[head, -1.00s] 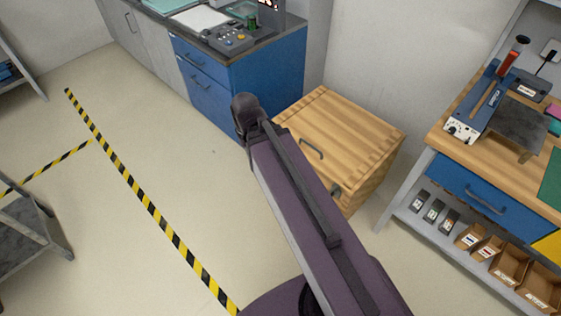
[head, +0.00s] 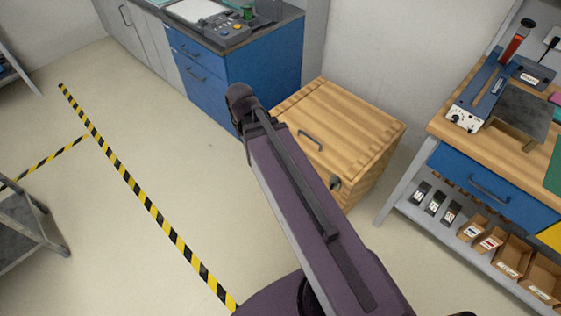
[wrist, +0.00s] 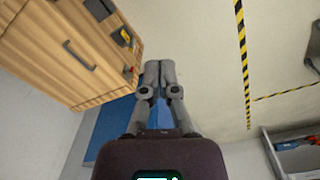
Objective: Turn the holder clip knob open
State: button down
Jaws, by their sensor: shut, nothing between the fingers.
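A wooden box-like cart (head: 345,122) with a dark bar handle (head: 311,139) on its lid stands right of my arm in the head view. A small dark knob or clip (head: 335,183) sits on its near side, partly beside my arm. In the wrist view the wooden cart (wrist: 48,52) fills the upper left, with its bar handle (wrist: 79,56) and a dark knob-like fitting (wrist: 122,37) at its edge. Which fitting is the holder clip knob is hard to tell. My gripper (wrist: 158,68) is shut and empty, apart from the cart. The head view does not show its fingertips.
A blue cabinet (head: 262,80) stands behind the wooden cart. A workbench (head: 480,160) with tools and bins is at the right. A grey cart (head: 25,235) is at the lower left. Open floor with striped tape (head: 150,205) lies left of my arm.

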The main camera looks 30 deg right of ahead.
jog(key=w+d+f+m+h+b, duration=0.1)
jog(key=w+d+f+m+b, duration=0.3)
jog(key=f+b, duration=0.9)
jog(key=w+d+f+m+h+b, duration=0.1)
jog(key=w+d+f+m+b, duration=0.3)
jog(key=w+d+f+b, duration=0.7)
jog(key=w+d+f+m+t+h+b, duration=0.1)
jog(key=w+d+f+m+b, duration=0.4)
jog(key=f+b, duration=1)
jog(key=shift+w+d, duration=1.3)
jog(key=shift+w, duration=0.5)
jog(key=shift+f, duration=0.3)
jog(key=b+x, duration=0.9)
jog(key=x, duration=0.1)
jog(key=shift+d+b, duration=0.1)
jog(key=shift+b, duration=0.3)
jog(key=shift+s+a+r, duration=0.15)
jog(key=shift+s+a, duration=0.05)
jog(key=shift+a, duration=0.35)
jog(key=shift+s+a+r, duration=0.1)
jog(key=shift+s+a, duration=0.1)
jog(key=shift+a, duration=0.3)
jog(key=shift+s+a, duration=0.25)
jog(key=shift+a, duration=0.6)
jog(key=shift+s+d, duration=0.1)
jog(key=shift+d, duration=0.15)
jog(key=shift+a, duration=0.1)
